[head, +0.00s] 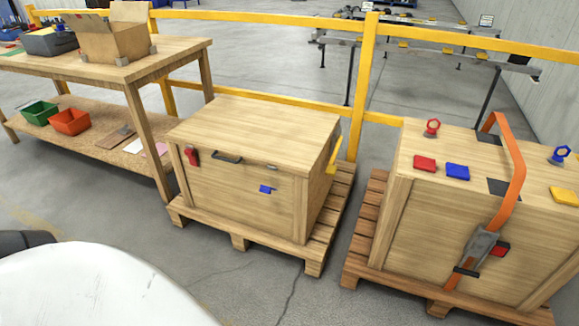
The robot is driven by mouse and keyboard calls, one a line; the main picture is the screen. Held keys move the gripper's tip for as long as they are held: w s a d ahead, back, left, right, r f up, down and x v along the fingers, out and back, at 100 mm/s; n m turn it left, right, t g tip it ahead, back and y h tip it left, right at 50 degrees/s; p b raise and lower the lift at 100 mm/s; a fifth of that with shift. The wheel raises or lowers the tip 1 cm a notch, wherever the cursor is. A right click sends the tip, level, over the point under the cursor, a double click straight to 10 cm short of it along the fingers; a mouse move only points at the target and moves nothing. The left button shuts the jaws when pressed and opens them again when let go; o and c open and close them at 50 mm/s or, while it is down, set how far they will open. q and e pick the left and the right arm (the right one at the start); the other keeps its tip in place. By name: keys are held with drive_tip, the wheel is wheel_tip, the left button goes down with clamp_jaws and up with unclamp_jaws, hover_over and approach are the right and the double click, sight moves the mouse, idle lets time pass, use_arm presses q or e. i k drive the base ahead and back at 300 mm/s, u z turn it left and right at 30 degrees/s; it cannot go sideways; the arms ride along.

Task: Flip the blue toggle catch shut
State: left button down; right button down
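The blue toggle catch (266,189) is on the front face of the left wooden crate (262,125), right of the middle and below the lid edge. Its lever sticks out from the face. A small grey metal keeper (272,167) sits above it near the lid edge, apart from the blue part. A red catch (192,157) is at the front left of the same crate, and a yellow one (333,158) is on its right side. Neither of my grippers shows in the head view.
The crate stands on a wooden pallet (240,242). A second crate (440,215) with an orange strap (512,165) stands to the right. A workbench (150,62) is at the left, and a yellow rail (363,75) runs behind. Floor in front is clear.

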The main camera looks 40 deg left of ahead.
sight(267, 189)
drive_tip(key=u, duration=0.6)
drive_tip(key=i, duration=0.9)
drive_tip(key=u, duration=1.3)
drive_tip(key=i, duration=0.65)
